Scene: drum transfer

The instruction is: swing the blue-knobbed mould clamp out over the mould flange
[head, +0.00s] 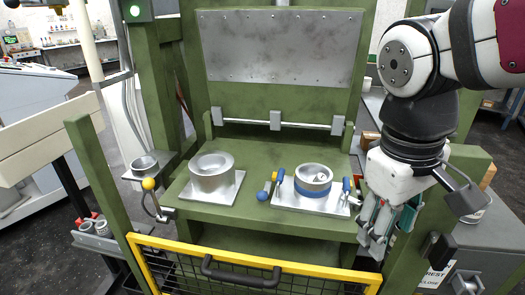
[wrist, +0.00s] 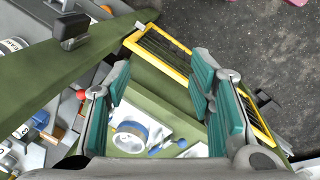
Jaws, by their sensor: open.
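The mould (head: 313,172), a silvery pot with a blue band, sits on a bright plate (head: 298,204) on the green press bed. A blue ball knob (head: 262,196) is at the plate's left edge, on the clamp beside the mould, not visibly over its flange. Blue handles stand at the mould's left (head: 281,175) and right (head: 346,184). My gripper (head: 380,222) is open and empty, pointing down to the right of the plate. In the wrist view, the banded mould (wrist: 131,133) and a blue knob (wrist: 181,143) show between the teal fingers (wrist: 163,90).
A second metal pot (head: 212,172) stands on its own plate at the left of the bed. A yellow ball knob (head: 148,184) is by the left post. A yellow-framed mesh gate (head: 250,262) spans the front. A green post stands right of my gripper.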

